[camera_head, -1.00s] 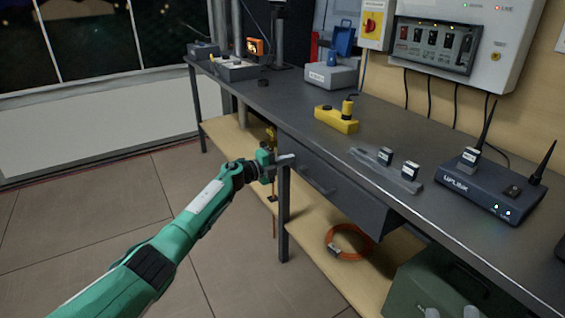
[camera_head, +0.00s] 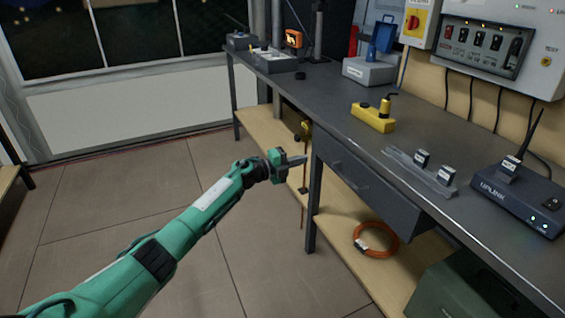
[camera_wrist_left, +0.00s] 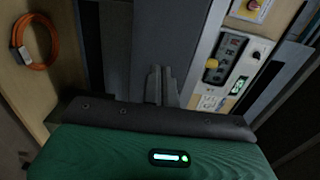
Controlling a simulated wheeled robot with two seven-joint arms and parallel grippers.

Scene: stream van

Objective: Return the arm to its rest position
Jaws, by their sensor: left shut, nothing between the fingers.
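My left arm, green with dark joints, comes in from the lower left of the head view. Its gripper (camera_head: 294,162) is shut and empty. It is in the air in front of the workbench, left of the bench's drawer (camera_head: 365,190) and below the top's height in the picture. In the left wrist view the two grey fingers (camera_wrist_left: 161,88) stand together with nothing between them, against the dark bench. My right gripper is not in view.
The dark workbench (camera_head: 330,105) is close on the right, with a yellow device (camera_head: 373,117), a router (camera_head: 515,198) and a grey tray (camera_head: 420,170) on it. An orange cable coil (camera_head: 376,240) lies on the lower shelf. The tiled floor (camera_head: 110,210) at left is free.

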